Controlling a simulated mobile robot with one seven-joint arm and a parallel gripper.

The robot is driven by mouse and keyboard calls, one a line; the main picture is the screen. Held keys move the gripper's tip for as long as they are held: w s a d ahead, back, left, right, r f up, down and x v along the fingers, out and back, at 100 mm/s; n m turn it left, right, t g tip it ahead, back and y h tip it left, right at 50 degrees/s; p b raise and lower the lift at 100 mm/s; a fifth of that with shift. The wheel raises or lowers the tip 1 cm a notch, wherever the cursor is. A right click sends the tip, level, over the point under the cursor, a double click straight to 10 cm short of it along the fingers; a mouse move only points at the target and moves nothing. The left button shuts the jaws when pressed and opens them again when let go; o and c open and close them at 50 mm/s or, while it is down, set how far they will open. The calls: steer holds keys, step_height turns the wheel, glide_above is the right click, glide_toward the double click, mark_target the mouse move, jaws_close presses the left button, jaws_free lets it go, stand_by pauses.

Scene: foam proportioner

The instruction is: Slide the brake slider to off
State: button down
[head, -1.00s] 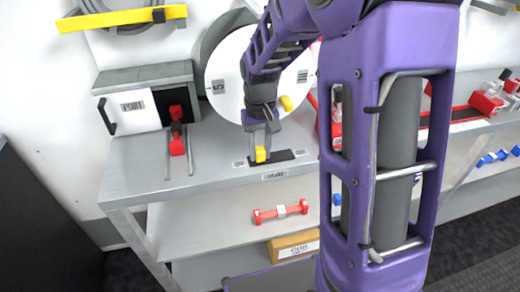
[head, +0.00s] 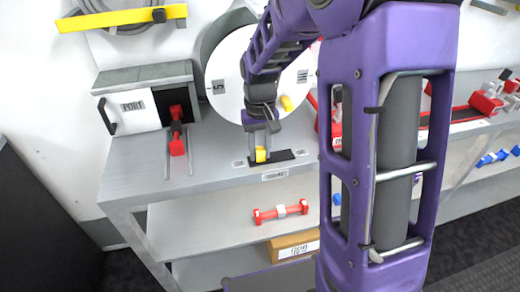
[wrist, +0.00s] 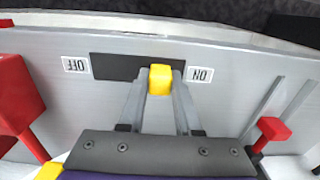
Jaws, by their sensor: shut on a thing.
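The yellow brake slider (head: 260,155) stands in a dark slot plate (head: 286,156) near the front of the bench top. In the wrist view the slider (wrist: 160,80) is toward the ON label (wrist: 202,75), and the OFF label (wrist: 76,64) is past the other end of the slot plate (wrist: 112,66). In the head view the slider is at the plate's left part. My gripper (head: 260,147) points down with its fingers on both sides of the slider, shut on it; they also show in the wrist view (wrist: 160,92).
A red lever handle (head: 177,145) between rails stands left on the bench (head: 135,175). A white dial (head: 228,85) is behind my gripper. A red-handled part (wrist: 272,130) is at the wrist view's right. The bench front around the slot is clear.

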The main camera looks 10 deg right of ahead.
mark_target(284, 156)
steer(key=shift+d+r, duration=0.1)
steer(key=d+p, duration=0.1)
steer(key=d, duration=0.5)
steer(key=shift+d, duration=0.1)
steer(key=c, duration=0.6)
jaws_free()
steer(key=shift+d, duration=0.1)
step_height(284, 156, up, 17)
steer(key=p, duration=0.3)
steer(key=shift+r, duration=0.15)
